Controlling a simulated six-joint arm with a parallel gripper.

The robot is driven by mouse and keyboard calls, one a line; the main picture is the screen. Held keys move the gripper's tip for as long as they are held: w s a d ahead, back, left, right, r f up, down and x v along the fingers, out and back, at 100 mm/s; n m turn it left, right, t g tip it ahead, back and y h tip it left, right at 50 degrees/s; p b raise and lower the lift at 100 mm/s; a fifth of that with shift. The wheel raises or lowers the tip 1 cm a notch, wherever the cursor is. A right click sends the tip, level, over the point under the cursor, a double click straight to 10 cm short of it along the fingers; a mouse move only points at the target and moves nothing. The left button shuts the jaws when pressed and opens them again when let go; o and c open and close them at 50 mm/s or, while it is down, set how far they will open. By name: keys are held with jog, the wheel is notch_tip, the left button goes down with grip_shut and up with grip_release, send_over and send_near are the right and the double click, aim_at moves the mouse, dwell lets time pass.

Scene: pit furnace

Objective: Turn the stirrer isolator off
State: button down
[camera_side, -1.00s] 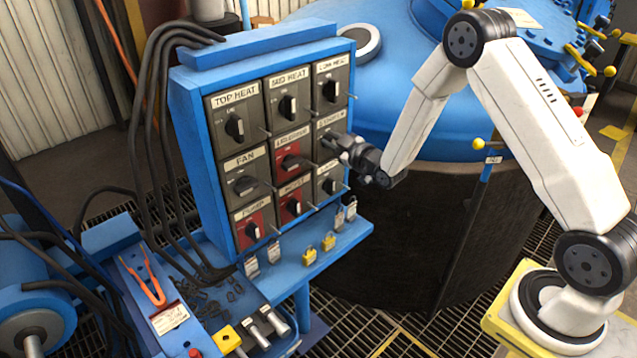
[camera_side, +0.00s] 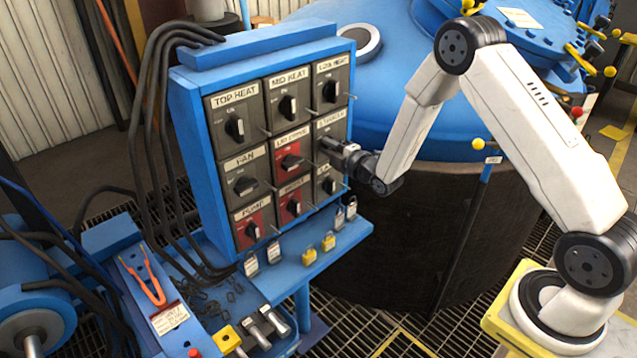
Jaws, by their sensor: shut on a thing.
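A blue panel (camera_side: 186,130) carries a grid of rotary isolators. The right isolator of the middle row (camera_side: 336,128) has a dark plate, and its label is too blurred to read for certain. My gripper (camera_side: 326,147) reaches it from the right and is shut on its knob. The fingers hide the knob, so its angle cannot be told. The other knobs show, such as the top heat knob (camera_side: 235,128), the low heat knob (camera_side: 331,90) and the fan knob (camera_side: 245,186).
Thin pins stick out beside the isolators. The large blue and black vessel (camera_side: 420,235) stands behind my arm. Black cables run left of the panel.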

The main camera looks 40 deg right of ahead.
jog(key=shift+f+n, duration=0.2)
jog(key=shift+n, duration=0.6)
jog(key=c, duration=0.6)
grip_release()
jog(key=shift+o, duration=0.2)
jog(key=shift+s, duration=0.1)
jog(key=s, duration=0.7)
jog(key=shift+s, duration=0.35)
